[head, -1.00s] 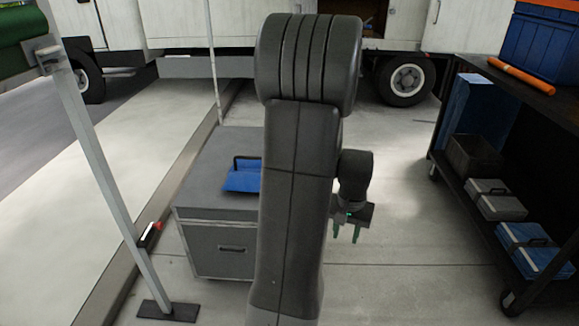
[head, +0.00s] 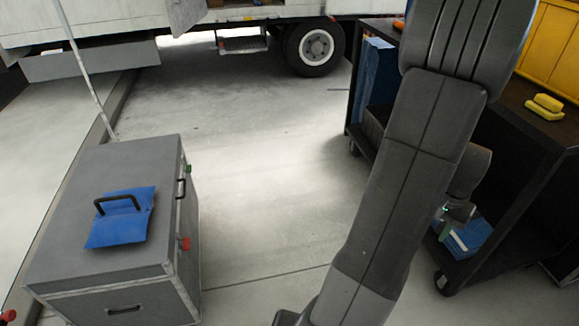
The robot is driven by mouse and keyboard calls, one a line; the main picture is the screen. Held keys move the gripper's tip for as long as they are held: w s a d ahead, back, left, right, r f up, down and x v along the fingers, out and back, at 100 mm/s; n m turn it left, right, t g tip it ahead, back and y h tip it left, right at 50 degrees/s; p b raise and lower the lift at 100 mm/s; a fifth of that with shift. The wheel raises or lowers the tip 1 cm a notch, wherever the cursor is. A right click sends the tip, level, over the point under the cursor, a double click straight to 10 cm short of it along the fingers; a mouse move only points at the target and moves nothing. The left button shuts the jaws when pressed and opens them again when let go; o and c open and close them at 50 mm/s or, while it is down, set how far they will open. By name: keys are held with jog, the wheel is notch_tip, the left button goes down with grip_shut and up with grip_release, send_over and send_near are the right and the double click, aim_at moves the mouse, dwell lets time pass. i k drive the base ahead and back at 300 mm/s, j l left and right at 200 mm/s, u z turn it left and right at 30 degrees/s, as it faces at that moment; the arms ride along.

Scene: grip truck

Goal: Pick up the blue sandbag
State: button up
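The blue sandbag (head: 121,228) lies flat on top of a grey case (head: 75,260) at the left. A dark handle loop stands up from the sandbag. My gripper (head: 446,226) is at the right, mostly hidden behind my own arm, in front of the dark cart. It is well apart from the sandbag, with the arm and open floor between them. Its fingers are too hidden to tell whether they are open or shut.
A dark shelf cart (head: 520,165) stands at the right, with a yellow crate (head: 550,45) and yellow items (head: 545,106) on top. A white truck (head: 230,14) is at the back. The concrete floor (head: 270,170) between case and cart is clear.

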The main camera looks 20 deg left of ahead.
aim_at(122, 215)
jog(key=i+l+u, duration=0.1)
jog(key=i+u, duration=0.15)
jog(key=i, duration=0.2)
jog(key=i+l+u, duration=0.3)
jog(key=i, duration=0.15)
jog(key=i+u, duration=0.15)
jog(key=u, duration=0.3)
jog(key=i+u, duration=0.2)
jog(key=u, duration=0.3)
jog(key=i+u, duration=0.15)
jog(key=u, duration=0.3)
jog(key=i+l+u, duration=0.15)
jog(key=u, duration=0.3)
jog(key=i+u, duration=0.15)
jog(key=u, duration=0.35)
jog(key=i+l+u, duration=0.15)
jog(key=u, duration=0.3)
jog(key=i+l+u, duration=0.15)
jog(key=u, duration=0.35)
jog(key=l+u, duration=0.3)
jog(key=u, duration=0.15)
jog(key=i+l+u, duration=0.15)
jog(key=l+u, duration=0.15)
jog(key=i+l+u, duration=0.25)
jog(key=k+l, duration=0.05)
jog(key=k, duration=0.05)
